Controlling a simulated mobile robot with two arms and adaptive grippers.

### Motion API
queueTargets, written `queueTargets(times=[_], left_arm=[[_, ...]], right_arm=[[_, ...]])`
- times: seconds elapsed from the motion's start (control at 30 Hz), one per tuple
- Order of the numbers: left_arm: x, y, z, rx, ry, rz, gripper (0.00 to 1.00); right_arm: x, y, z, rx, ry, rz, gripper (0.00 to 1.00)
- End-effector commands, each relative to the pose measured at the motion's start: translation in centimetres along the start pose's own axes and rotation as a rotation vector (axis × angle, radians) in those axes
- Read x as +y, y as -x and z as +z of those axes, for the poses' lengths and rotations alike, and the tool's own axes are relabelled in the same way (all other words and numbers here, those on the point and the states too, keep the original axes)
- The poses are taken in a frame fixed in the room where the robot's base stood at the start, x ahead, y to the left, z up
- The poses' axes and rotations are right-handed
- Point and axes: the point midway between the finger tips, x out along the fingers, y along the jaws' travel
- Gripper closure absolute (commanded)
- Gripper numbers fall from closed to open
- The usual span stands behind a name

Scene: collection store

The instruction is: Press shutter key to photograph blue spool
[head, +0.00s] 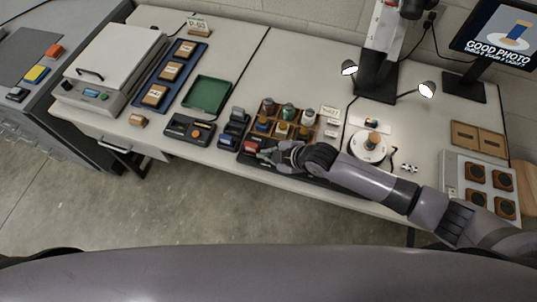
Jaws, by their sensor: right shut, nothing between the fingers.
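My right gripper (268,153) is shut and empty, low over the front of the table beside a small red item (251,146). Its arm reaches in from the right, across the table's front. A spool (372,139) stands on a round white turntable (360,153) under two lit lamps; its colour is hard to make out. The monitor (497,32) shows a spool picture with blue on it and the words "GOOD PHOTO". My left gripper is not in view.
A compartmented wooden box (294,122) of spools stands behind my right gripper. A dark device with an orange button (196,134), a green tray (207,95) and a blue tray (155,77) lie to the left. A camera stand (377,80) rises behind the turntable.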

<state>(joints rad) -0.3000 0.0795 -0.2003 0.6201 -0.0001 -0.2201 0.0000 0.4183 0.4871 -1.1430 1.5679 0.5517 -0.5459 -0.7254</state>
Motion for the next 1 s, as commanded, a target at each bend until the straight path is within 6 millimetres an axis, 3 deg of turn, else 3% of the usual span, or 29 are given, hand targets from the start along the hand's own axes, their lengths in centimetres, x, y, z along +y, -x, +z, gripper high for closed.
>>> queueTargets(times=[1.0], left_arm=[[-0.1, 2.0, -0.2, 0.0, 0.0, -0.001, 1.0]], right_arm=[[1.1, 1.5, -1.0, -0.001, 0.0, 0.0, 1.0]])
